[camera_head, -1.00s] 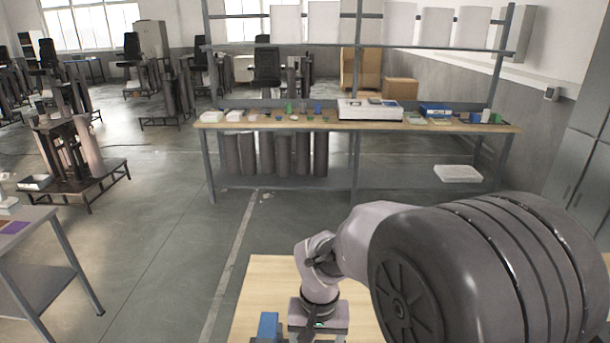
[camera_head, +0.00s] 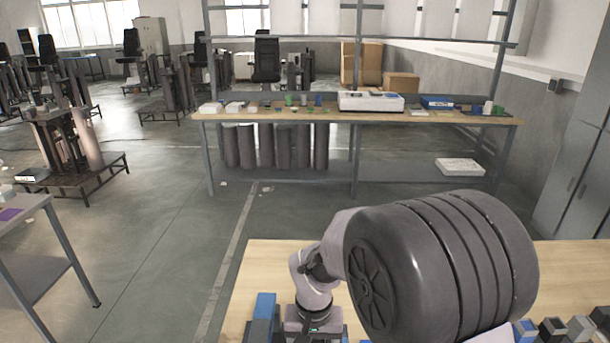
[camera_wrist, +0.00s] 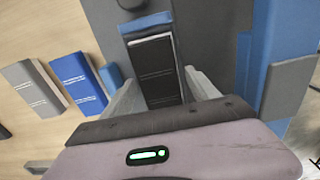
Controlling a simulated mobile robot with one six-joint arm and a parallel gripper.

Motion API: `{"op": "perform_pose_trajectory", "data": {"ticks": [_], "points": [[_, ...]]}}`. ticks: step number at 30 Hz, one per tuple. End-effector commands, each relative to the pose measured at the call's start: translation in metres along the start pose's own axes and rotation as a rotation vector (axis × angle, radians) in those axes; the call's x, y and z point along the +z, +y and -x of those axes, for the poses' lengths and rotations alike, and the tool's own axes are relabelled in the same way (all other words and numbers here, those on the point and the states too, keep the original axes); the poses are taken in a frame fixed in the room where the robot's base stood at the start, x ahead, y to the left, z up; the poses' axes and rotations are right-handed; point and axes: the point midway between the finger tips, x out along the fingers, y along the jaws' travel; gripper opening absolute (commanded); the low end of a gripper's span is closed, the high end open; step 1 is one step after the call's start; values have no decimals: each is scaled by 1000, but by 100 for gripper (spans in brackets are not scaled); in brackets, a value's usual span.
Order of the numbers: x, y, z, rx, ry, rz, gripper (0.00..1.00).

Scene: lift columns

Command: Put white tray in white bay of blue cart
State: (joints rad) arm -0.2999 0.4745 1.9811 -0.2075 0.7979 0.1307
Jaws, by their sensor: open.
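My gripper (camera_wrist: 163,85) is open in the wrist view, its two pale fingers apart on either side of a dark, ribbed block with a blue end (camera_wrist: 154,62). I cannot tell whether the fingers touch it. In the head view my gripper is at the bottom edge, its fingertips out of sight. A blue and dark grey upright piece (camera_head: 264,306) stands just left of it. A white surface (camera_head: 492,336) shows at the bottom edge, partly behind my arm; I cannot tell whether it is the white tray. I cannot identify the blue cart or its white bay.
A blue box (camera_wrist: 78,84) and a grey box (camera_wrist: 33,88) lie on the wooden table. Several blocks (camera_head: 552,328) stand at the lower right. A back bench (camera_head: 300,117) holds small items and a white box (camera_head: 370,101). A white container (camera_head: 460,166) lies on its lower shelf.

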Motion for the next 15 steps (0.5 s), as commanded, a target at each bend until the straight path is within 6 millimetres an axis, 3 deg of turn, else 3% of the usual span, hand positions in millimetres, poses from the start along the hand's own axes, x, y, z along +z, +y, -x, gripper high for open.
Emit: {"op": "perform_pose_trajectory", "data": {"ticks": [1, 8, 15], "points": [[0, 0, 1, 0, 0, 0, 69], [0, 0, 1, 0, 0, 0, 26], [0, 0, 3, 0, 1, 1, 26]]}}
